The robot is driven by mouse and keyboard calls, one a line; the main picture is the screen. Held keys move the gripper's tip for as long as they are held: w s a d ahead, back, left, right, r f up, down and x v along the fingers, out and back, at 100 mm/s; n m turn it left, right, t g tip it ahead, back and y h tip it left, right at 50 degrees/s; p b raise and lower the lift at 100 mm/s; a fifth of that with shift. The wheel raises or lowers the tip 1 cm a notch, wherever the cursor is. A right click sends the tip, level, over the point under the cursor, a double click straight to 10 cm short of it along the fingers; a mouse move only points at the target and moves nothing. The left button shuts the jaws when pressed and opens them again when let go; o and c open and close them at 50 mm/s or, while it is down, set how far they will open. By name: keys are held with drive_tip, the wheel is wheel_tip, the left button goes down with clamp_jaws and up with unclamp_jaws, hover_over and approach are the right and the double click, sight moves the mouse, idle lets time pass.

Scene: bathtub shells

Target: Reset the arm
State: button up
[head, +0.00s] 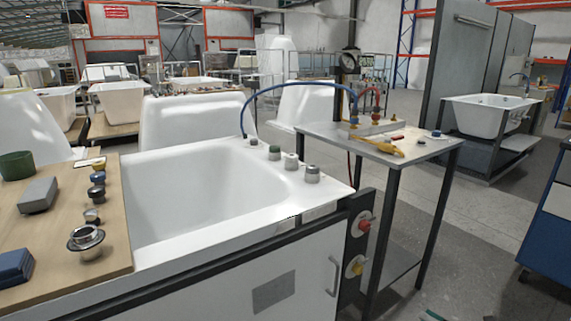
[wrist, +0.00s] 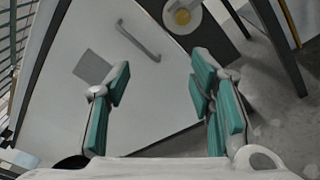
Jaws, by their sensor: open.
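My gripper (wrist: 160,90) shows in the wrist view with its two green-padded fingers spread wide apart. Nothing is between the fingers. Beyond them is the white front panel (wrist: 150,75) of the bathtub stand, with a grey handle (wrist: 138,40) and a grey plate. The fingers look apart from the panel. In the head view the arm is mostly out of sight; only a small green bit shows at the bottom edge (head: 434,315).
The white bathtub (head: 190,190) holds several knobs on its rim. A wooden board (head: 60,235) with small parts lies across its left end. A side table (head: 420,150) with a gauge and yellow tool stands right. A blue cabinet (head: 550,235) is at far right; grey floor lies between.

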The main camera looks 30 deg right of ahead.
drive_tip(key=w+a+r+n+g+y, duration=0.4)
drive_tip(key=w+a+r+n+g, duration=0.2)
drive_tip(key=a+r+n, duration=0.4)
drive_tip(key=w+a+r+n+g+y, duration=0.3)
drive_tip(key=w+a+r+n+g, duration=0.25)
drive_tip(key=a+r+n, duration=0.55)
drive_tip(key=s+a+r+n+g+h, duration=0.25)
drive_tip(key=a+r+n+g, duration=0.3)
drive_tip(key=a+r, duration=0.45)
drive_tip(key=s+a+r+n+h, duration=0.2)
drive_tip(key=s+a+n+h, duration=0.25)
drive_tip(key=s+n, duration=0.45)
drive_tip(key=s+a+r+n+h, duration=0.1)
drive_tip(key=s+a+n+h, duration=0.3)
drive_tip(key=s+a+n, duration=0.45)
drive_tip(key=s+d+r+t+p, duration=0.1)
drive_tip(key=r+t+p, duration=0.1)
drive_tip(key=r+p, duration=1.1)
drive_tip(key=s+d+r+m+t+p, duration=0.1)
drive_tip(key=d+r+t+p, duration=0.1)
drive_tip(key=r+p, duration=1)
wheel_tip(320, 180, up, 3)
drive_tip(key=shift+f+p, duration=0.2)
drive_tip(key=shift+p, duration=0.15)
